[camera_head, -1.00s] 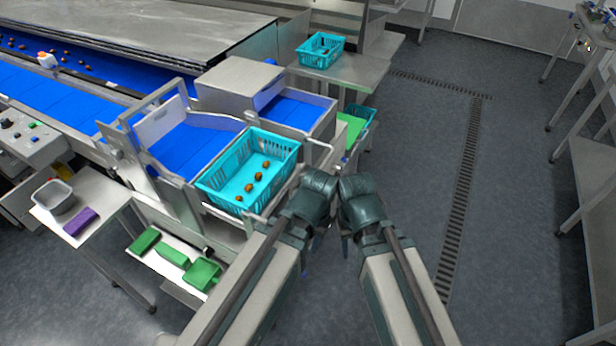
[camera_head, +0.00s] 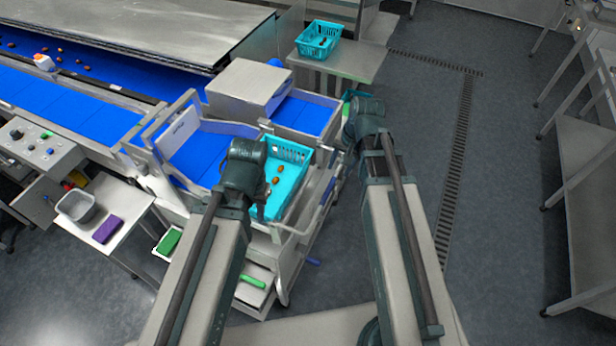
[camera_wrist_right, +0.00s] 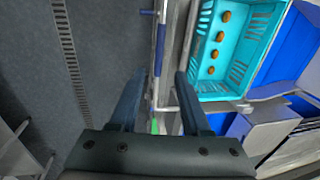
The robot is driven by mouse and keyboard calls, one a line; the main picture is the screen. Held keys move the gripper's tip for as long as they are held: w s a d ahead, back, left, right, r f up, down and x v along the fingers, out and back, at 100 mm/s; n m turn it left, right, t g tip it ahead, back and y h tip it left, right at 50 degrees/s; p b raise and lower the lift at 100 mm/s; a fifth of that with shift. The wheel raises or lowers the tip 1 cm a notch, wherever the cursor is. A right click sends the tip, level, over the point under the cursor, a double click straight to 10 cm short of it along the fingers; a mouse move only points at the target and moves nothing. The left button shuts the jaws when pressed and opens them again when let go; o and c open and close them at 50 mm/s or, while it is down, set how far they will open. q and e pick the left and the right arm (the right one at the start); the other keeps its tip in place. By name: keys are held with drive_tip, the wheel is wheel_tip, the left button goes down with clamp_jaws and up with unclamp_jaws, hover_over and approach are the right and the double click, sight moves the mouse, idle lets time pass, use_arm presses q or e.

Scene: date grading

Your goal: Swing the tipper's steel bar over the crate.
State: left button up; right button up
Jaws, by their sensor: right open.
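The turquoise crate (camera_head: 291,150) sits in the tipper at the end of the blue belt, with several brown dates inside. The tipper's steel bar (camera_head: 318,209) runs low along the crate's right side. In the right wrist view, a thin bar (camera_wrist_right: 156,84) lies between the fingers of my right gripper (camera_wrist_right: 158,82), beside the crate (camera_wrist_right: 201,62); I cannot tell whether they touch. My right gripper (camera_head: 346,143) is open, at the tipper's right. My left gripper (camera_head: 260,206) is over the crate's left side, and its fingers are mostly hidden.
A second turquoise crate (camera_head: 318,38) stands on a steel table behind. A side table at left holds a grey tub (camera_head: 77,206) and a purple block (camera_head: 108,230). Green items (camera_head: 252,281) lie on a low shelf. The floor at right is clear up to steel tables.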

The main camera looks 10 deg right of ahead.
sight(327, 192)
drive_tip(key=shift+f, duration=0.1)
drive_tip(key=f+b, duration=0.4)
drive_tip(key=w+a+f+b, duration=0.1)
drive_tip(key=f+b, duration=0.4)
drive_tip(key=a+f+b, duration=0.1)
drive_tip(key=f+b, duration=0.3)
drive_tip(key=shift+w+a+f+b, duration=0.1)
drive_tip(key=shift+w+f+b, duration=0.1)
drive_tip(key=shift+w+b, duration=0.15)
drive_tip(key=shift+r, duration=0.1)
clamp_jaws()
idle(1.2)
